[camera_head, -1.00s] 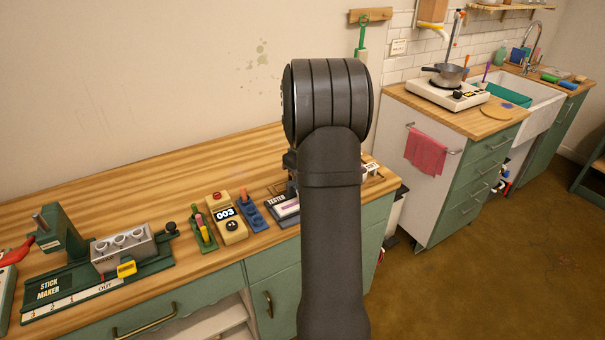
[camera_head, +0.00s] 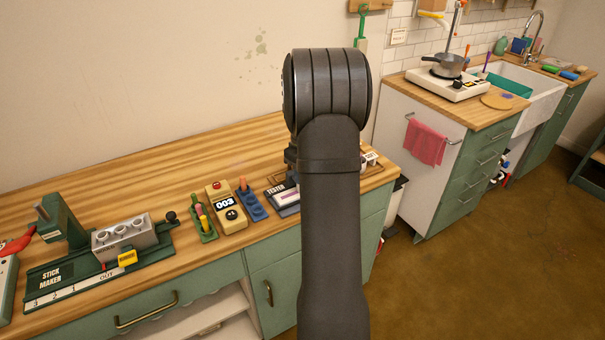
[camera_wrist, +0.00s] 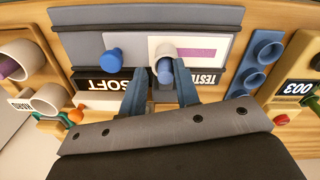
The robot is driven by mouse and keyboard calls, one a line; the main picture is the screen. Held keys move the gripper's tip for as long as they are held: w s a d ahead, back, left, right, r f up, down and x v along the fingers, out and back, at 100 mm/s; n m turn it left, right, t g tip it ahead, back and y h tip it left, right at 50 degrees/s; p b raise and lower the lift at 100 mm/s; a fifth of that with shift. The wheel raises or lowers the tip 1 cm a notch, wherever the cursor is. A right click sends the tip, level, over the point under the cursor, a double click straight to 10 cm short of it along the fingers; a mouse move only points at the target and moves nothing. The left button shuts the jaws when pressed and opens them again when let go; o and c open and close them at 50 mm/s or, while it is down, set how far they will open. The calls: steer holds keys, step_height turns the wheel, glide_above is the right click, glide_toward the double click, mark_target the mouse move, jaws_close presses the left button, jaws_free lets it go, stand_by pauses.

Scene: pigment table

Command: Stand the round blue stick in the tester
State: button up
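The tester (camera_wrist: 230,18) lies under my gripper (camera_wrist: 166,76) in the wrist view, a grey board with a pale panel, a purple bar and a black "SOFT" readout. A blue round-topped piece (camera_wrist: 112,61) stands upright on its left part. A second round piece, blue below with a pale top (camera_wrist: 165,50), stands on the pale panel between my fingertips. The fingers are on either side of it; I cannot tell whether they touch it, nor which piece is the stick. In the head view my arm hides the gripper and part of the tester (camera_head: 285,196).
A blue holder (camera_wrist: 262,62) and the "003" device (camera_wrist: 297,88) stand right of the tester in the wrist view. White cups (camera_wrist: 48,99) stand to its left. In the head view the stick maker (camera_head: 75,275) is far left; bare wood lies behind.

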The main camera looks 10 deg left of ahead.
steer(key=shift+s+a+f, duration=0.3)
steer(key=shift+s+f, duration=0.25)
steer(key=shift+f, duration=0.3)
steer(key=shift+w+r, duration=0.1)
steer(key=shift+r, duration=0.4)
step_height(320, 180, up, 18)
steer(key=shift+w+d, duration=0.15)
steer(key=shift+d, duration=0.15)
steer(key=f, duration=1.8)
steer(key=shift+a+f, duration=0.2)
steer(key=shift+f, duration=0.15)
steer(key=shift+r, duration=0.25)
steer(key=shift+f, duration=0.1)
